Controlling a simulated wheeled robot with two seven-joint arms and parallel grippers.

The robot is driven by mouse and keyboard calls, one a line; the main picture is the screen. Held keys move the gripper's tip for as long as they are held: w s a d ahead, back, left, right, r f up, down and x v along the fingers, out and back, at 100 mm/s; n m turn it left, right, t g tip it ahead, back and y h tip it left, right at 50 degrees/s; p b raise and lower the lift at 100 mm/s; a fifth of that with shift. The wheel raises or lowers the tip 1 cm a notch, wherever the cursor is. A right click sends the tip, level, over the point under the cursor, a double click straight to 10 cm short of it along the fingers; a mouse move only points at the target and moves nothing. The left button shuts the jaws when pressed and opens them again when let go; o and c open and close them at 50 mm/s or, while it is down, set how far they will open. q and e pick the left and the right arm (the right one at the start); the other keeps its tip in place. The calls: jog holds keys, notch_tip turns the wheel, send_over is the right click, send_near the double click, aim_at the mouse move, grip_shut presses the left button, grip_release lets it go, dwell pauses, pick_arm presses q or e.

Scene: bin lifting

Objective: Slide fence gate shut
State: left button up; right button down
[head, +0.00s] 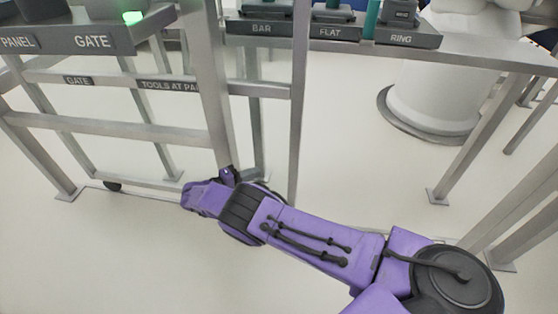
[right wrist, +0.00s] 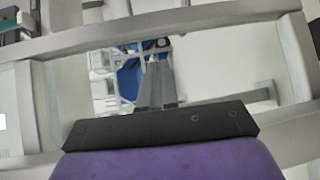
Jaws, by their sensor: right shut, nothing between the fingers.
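The grey metal fence gate (head: 130,130) stands at the left in the head view, with horizontal rails running to a broad upright post (head: 207,75). A small black wheel (head: 112,186) shows low at its left. A thinner upright post (head: 300,100) stands to the right, with a space between the two posts. My right gripper (head: 228,174) is low by the foot of the broad post, partly hidden by my purple wrist. In the right wrist view its grey fingers (right wrist: 157,85) are shut and empty, among pale rails (right wrist: 100,40). I cannot tell whether they touch the gate. My left gripper is out of view.
A panel marked GATE (head: 92,41) with a green light (head: 132,18) is at upper left. A tool shelf marked BAR, FLAT and RING (head: 330,32) is at the top. A white robot base (head: 435,95) stands behind. Floor is clear in the middle right.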

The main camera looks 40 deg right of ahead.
aim_at(279, 157)
jog(key=shift+m+h, duration=0.4)
jog(key=shift+h, duration=0.3)
jog(key=d, duration=0.3)
jog(key=d+r, duration=0.1)
jog(key=d, duration=0.3)
jog(key=d+r+b, duration=0.1)
jog(key=d, duration=0.2)
jog(key=shift+s+d+r, duration=0.1)
jog(key=shift+s+d, duration=0.05)
jog(key=shift+s, duration=0.1)
jog(key=shift+d, duration=0.1)
